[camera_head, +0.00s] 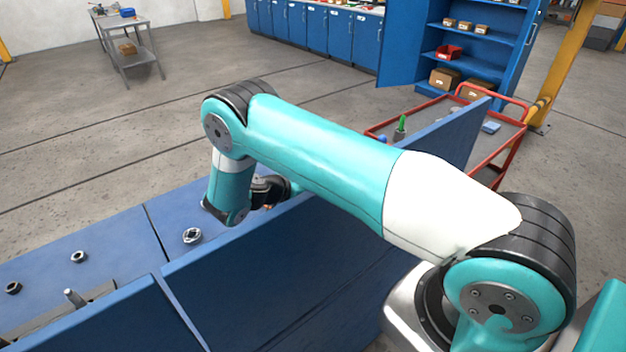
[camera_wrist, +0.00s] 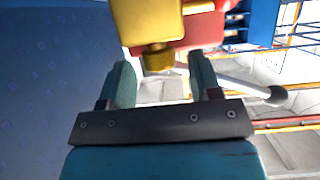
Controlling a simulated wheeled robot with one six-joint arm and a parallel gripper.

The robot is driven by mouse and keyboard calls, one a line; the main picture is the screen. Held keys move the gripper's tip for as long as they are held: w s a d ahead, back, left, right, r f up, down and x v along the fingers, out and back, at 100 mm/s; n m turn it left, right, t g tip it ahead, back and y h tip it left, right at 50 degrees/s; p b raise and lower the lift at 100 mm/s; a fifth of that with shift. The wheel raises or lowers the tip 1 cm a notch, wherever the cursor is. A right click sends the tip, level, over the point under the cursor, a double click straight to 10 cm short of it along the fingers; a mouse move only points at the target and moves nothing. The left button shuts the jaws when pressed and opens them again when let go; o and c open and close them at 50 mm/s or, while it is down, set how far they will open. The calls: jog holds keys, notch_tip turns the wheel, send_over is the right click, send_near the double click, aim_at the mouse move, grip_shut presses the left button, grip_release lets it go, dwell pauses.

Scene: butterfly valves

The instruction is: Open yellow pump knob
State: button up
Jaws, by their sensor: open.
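In the wrist view a yellow block-shaped part (camera_wrist: 150,20) with a short yellow knob (camera_wrist: 158,60) under it shows at the top centre. A red part (camera_wrist: 205,28) is attached or close behind it on the right. My gripper (camera_wrist: 160,78) is open, with one teal finger on each side of the knob's lower end. Nothing is seen held between the fingers; I cannot tell whether either finger touches the knob. In the head view the yellow knob and my gripper's fingertips are hidden behind my arm and the blue panel (camera_head: 290,265).
A grey lever with a dark ball end (camera_wrist: 250,90) sticks out right of my right finger. A blue wall (camera_wrist: 50,90) fills the wrist view's left. The blue bench top (camera_head: 110,245) carries small metal fittings. A red cart (camera_head: 500,155) stands behind the panel.

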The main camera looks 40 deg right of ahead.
jog(key=shift+d+f, duration=0.25)
jog(key=shift+d, duration=0.25)
jog(key=c, duration=0.9)
jog(key=shift+s+n+t+b, duration=0.1)
jog(key=shift+n+t+b, duration=0.25)
jog(key=shift+n+t, duration=1.3)
jog(key=shift+c, duration=0.2)
jog(key=o, duration=0.9)
jog(key=shift+o, duration=0.2)
